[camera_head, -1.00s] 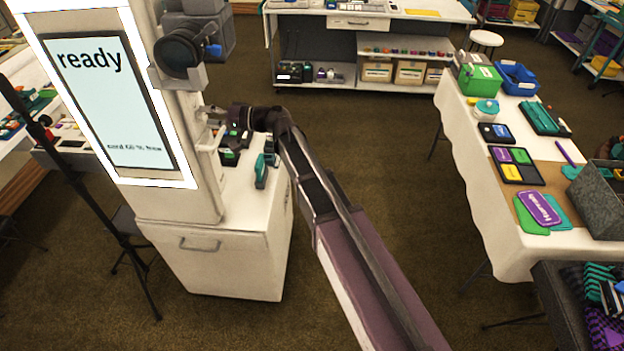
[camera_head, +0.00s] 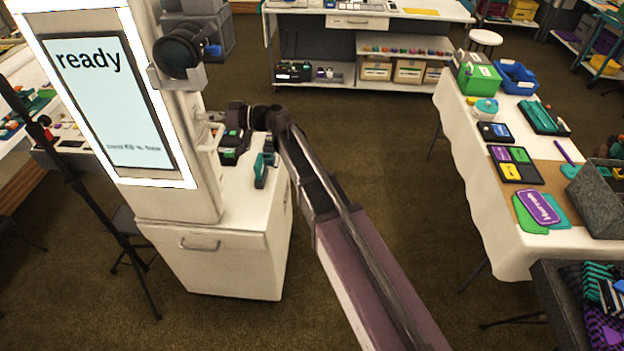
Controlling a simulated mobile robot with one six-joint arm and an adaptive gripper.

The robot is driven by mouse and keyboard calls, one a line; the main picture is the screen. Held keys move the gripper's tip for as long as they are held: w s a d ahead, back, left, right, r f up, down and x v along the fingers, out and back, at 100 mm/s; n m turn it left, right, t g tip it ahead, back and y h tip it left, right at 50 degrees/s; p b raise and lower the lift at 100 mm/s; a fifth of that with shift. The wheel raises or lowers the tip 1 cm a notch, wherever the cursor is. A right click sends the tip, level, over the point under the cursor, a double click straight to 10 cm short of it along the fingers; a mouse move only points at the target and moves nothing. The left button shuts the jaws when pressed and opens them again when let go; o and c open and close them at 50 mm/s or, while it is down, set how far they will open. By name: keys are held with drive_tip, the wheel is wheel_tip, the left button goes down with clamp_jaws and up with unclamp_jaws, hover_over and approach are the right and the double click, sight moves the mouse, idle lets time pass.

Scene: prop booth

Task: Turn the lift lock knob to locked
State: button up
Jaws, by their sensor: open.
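The white booth column (camera_head: 183,200) stands at the left with a lit screen (camera_head: 112,97) that reads "ready". My arm reaches from the bottom right to the column's right side. My gripper (camera_head: 213,118) is there, open, small in the picture and close beside a pale upright handle-like bar (camera_head: 208,143). I cannot tell whether it touches anything. I cannot make out the lift lock knob or its setting; it may be hidden by my wrist or too small to tell.
A black round camera-like unit (camera_head: 180,52) juts out above my gripper. A teal tool (camera_head: 262,170) stands on the white cabinet top (camera_head: 235,196) below my wrist. A white-covered table (camera_head: 472,185) with trays and boxes is at the right. The brown floor between is clear.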

drive_tip(key=d+n, duration=0.8)
drive_tip(key=d, duration=0.6)
drive_tip(key=s+d+f+m+h, duration=0.4)
drive_tip(key=d+f+m+h, duration=0.1)
drive_tip(key=d+f, duration=0.2)
drive_tip(key=s+d+f+m+h+b, duration=0.1)
drive_tip(key=s+d+f+m+h, duration=0.3)
drive_tip(key=f, duration=0.4)
drive_tip(key=shift+s+d+f+m+h, duration=0.3)
drive_tip(key=shift+d+f+m+h, duration=0.15)
drive_tip(key=shift+d, duration=0.95)
drive_tip(key=s+d+f+m+h, duration=0.2)
drive_tip(key=s+d+m+h, duration=0.2)
drive_tip(key=d, duration=0.4)
drive_tip(key=s+d+f+m+g+h, duration=0.1)
drive_tip(key=s+d+m+h, duration=0.3)
drive_tip(key=d, duration=0.5)
drive_tip(key=shift+f+m, duration=0.75)
